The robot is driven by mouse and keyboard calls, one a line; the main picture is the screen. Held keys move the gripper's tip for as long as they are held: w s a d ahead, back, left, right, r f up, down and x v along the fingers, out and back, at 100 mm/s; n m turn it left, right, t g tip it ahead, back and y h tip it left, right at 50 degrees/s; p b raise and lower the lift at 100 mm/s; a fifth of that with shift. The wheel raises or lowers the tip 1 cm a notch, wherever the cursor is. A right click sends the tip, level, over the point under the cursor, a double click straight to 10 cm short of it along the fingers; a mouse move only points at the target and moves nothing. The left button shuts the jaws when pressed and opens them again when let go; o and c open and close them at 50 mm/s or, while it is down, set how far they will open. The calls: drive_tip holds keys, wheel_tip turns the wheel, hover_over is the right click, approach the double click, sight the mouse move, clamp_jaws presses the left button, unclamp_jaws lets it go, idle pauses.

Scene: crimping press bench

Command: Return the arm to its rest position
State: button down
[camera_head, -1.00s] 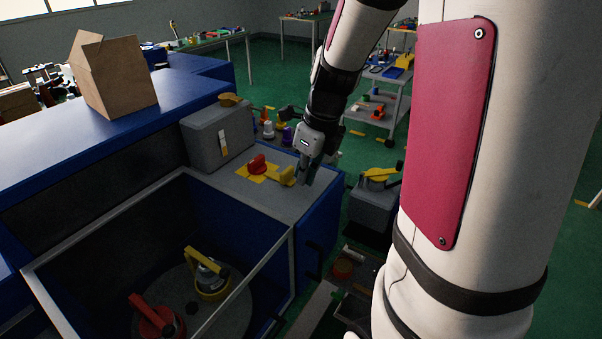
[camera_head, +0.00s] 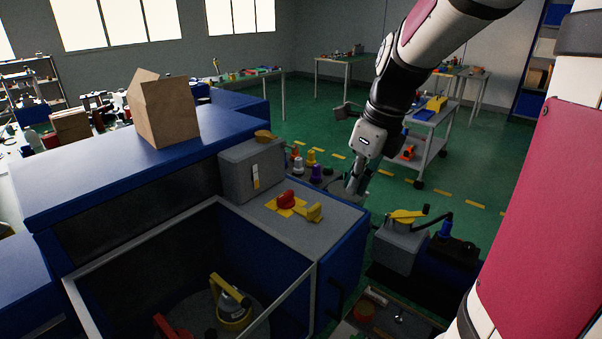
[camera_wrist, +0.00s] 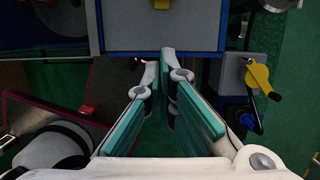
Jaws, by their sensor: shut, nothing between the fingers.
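My gripper (camera_head: 353,184) hangs at the end of my arm, in the air by the right edge of the blue press bench's grey top (camera_head: 325,228) in the head view. It is shut and empty. In the wrist view my gripper (camera_wrist: 163,68) shows its teal-lined fingers drawn together, with nothing held. The red knob (camera_head: 286,199) on a yellow plate and the yellow lever (camera_head: 314,212) stand on the grey top, left of the gripper and apart from it.
A grey box with a yellow crank (camera_head: 402,232) stands right of the bench; it also shows in the wrist view (camera_wrist: 257,75). A cardboard box (camera_head: 163,112) sits on the blue bench. A trolley (camera_head: 432,143) stands behind my arm. Green floor (camera_head: 330,110) is open at the back.

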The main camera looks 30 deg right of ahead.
idle(0.3)
drive_tip(key=s+a+r+n+t, duration=0.1)
drive_tip(key=s+a+n, duration=0.3)
drive_tip(key=n, duration=0.6)
drive_tip(key=s+a+r+n+t, duration=0.1)
drive_tip(key=s+a+n, duration=0.3)
drive_tip(key=a+n, duration=0.3)
drive_tip(key=s+a+r+n+h, duration=0.1)
drive_tip(key=s+a+n, duration=0.3)
drive_tip(key=n, duration=1.1)
drive_tip(key=shift+s+a+r+t, duration=0.2)
drive_tip(key=shift+a+r+t, duration=0.3)
drive_tip(key=shift+a, duration=0.6)
